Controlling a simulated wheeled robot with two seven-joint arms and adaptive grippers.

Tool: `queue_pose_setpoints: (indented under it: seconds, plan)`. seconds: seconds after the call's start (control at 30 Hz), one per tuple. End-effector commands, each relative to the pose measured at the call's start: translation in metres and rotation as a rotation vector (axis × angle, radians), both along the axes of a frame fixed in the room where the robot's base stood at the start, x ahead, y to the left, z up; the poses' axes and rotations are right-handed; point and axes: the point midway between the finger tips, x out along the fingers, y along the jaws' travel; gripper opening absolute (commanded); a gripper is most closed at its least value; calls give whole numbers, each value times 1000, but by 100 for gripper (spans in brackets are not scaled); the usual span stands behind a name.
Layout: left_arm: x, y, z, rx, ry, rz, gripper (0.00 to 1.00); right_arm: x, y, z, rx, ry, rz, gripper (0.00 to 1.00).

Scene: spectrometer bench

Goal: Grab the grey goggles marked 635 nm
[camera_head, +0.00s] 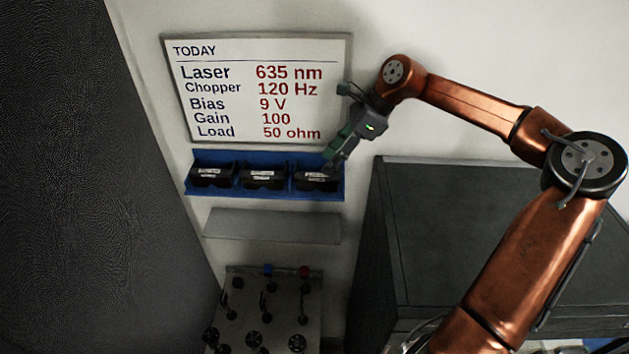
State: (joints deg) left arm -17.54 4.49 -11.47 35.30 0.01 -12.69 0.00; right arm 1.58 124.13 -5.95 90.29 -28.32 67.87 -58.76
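Three dark goggles sit side by side in a blue wall rack (265,194): the left goggles (213,178), the middle goggles (263,180) and the right goggles (317,181). Each has a small white label on top, too small to read. All three look nearly black, so I cannot tell which are grey or marked 635 nm. My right gripper (334,158) points down and left, at the upper right of the rack, close to the right goggles. I cannot tell whether it touches them or how far its fingers are apart. My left gripper is not in view.
A whiteboard (225,126) above the rack reads Laser 635 nm. A grey ledge (272,226) is below the rack, and a panel with knobs and plugs (285,325) lower still. A large dark cabinet (440,240) stands to the right. A dark surface (80,200) fills the left.

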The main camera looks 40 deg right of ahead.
Motion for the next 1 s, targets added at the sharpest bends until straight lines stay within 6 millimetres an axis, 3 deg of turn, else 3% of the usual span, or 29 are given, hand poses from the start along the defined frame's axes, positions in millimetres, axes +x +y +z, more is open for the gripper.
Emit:
queue_pose_setpoints:
  seconds: [0.17,0.27,0.5,0.73,1.0]
  plan:
    - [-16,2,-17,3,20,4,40,1,7,-19,0,-1,-4,38]
    - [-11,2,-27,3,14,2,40,4,14,-30,-1,-1,-4,38]
    - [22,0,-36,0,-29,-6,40,13,24,-45,1,-4,-2,38]
    - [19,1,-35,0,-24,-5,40,14,25,-43,1,-5,0,38]
    - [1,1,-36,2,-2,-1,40,14,25,-43,1,-5,1,19]
